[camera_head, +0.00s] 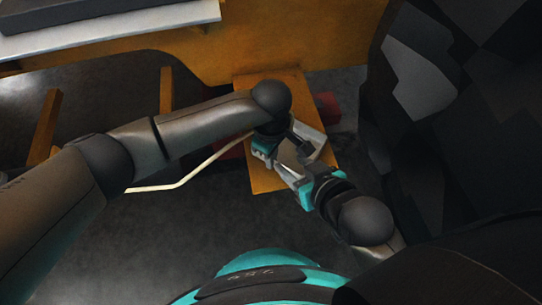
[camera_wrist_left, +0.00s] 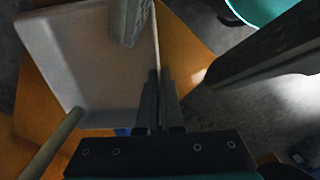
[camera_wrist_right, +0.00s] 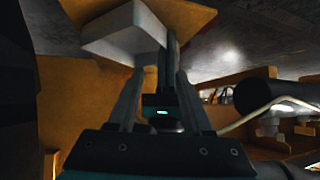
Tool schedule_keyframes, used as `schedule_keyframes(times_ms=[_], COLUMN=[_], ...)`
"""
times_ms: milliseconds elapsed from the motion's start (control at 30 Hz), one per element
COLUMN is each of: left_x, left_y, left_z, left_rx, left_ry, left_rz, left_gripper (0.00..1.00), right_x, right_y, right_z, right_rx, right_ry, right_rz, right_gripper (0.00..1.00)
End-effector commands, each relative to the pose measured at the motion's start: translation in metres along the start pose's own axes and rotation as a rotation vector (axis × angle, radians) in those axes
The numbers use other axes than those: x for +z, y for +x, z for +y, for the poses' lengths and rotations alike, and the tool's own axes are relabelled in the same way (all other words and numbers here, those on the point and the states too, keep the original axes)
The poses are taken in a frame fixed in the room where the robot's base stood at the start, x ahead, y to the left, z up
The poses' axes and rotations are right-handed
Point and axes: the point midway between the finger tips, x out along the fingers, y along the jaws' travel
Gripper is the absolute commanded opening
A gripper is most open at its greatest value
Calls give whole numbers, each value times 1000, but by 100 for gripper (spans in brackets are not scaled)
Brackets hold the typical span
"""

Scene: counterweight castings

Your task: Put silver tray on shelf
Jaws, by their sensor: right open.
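The silver tray (camera_head: 316,138), pale and shallow with a raised rim, sits over a narrow orange board, partly hidden by my grippers in the head view. It fills the upper left of the left wrist view (camera_wrist_left: 90,55) and shows at the top of the right wrist view (camera_wrist_right: 120,38). My left gripper (camera_wrist_left: 158,78) is closed on the tray's rim, its fingers close together.
The orange board (camera_head: 262,178) lies beneath the tray. An orange wooden structure (camera_head: 240,50) with a grey slab (camera_head: 110,18) stands at the upper left; which surface is the shelf is unclear. A thin cream rod (camera_head: 185,180) runs below my left arm. A dark bulky form (camera_head: 440,110) fills the right side.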

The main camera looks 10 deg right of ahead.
Motion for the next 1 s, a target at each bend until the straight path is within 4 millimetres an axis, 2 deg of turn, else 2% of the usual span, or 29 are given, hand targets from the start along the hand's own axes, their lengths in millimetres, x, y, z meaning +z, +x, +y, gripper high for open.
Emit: schedule_keyframes(times_ms=[33,100,300,733,1000], left_x=[0,0,0,0,-1], left_y=[1,1,0,-3,-23], left_z=[0,0,0,0,0], left_rx=[2,0,0,0,1], left_ry=[0,0,-1,-1,0], left_rz=[0,0,0,0,1], left_gripper=[0,11,34,34,34], right_x=[0,0,0,1,9], right_y=[1,1,0,-3,-17], right_z=[-1,-1,-1,3,18], right_rx=[-4,-3,-2,9,52], right_ry=[1,1,1,-2,-5], right_rz=[10,8,8,-28,-175], right_gripper=[50,50,50,50,50])
